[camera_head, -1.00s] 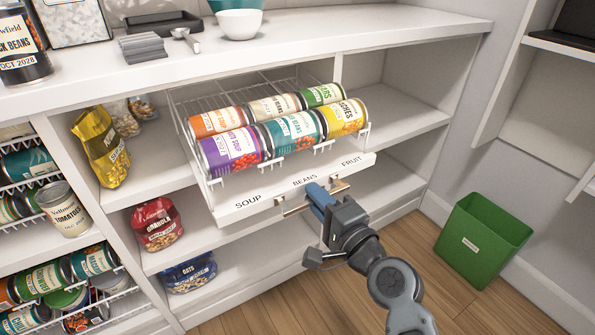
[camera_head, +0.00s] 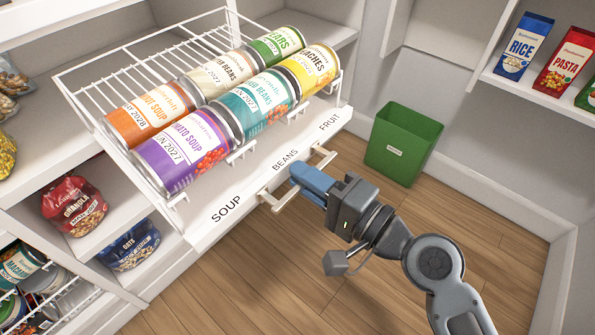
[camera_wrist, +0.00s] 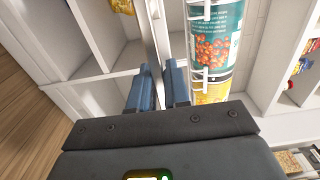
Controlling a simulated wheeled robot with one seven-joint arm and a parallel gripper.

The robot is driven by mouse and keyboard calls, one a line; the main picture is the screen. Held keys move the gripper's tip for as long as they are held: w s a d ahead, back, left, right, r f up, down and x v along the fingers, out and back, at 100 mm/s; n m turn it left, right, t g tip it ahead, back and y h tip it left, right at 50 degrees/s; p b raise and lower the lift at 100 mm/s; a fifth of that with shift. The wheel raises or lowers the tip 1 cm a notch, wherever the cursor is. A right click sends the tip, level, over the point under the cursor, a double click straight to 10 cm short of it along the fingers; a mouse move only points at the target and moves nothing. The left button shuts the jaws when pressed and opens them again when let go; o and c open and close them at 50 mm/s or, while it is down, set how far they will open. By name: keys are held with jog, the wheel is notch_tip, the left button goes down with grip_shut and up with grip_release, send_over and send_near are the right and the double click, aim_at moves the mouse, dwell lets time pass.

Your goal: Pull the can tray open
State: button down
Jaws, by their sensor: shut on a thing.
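The can tray (camera_head: 205,222) is a white wire rack with a front panel labelled SOUP, BEANS and FRUIT. It stands far out from its shelf, with the bare wire back part (camera_head: 150,58) showing behind the cans. Soup cans (camera_head: 180,150), bean cans (camera_head: 255,103) and fruit cans (camera_head: 312,72) lie on their sides in rows. A bar handle (camera_head: 279,200) runs along the panel front. My gripper (camera_head: 300,175) is shut on the handle near its middle, its blue fingers hiding that part. In the wrist view the fingers (camera_wrist: 158,78) close around the bar.
A green bin (camera_head: 403,143) stands on the floor to the right, apart from my arm. Granola (camera_head: 74,207) and oats (camera_head: 128,246) bags sit on lower shelves at left. Rice (camera_head: 524,47) and pasta (camera_head: 565,68) stand on a right shelf. The wooden floor ahead is clear.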

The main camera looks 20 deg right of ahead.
jog(key=c, duration=1.2)
grip_release()
jog(key=shift+v, duration=3.9)
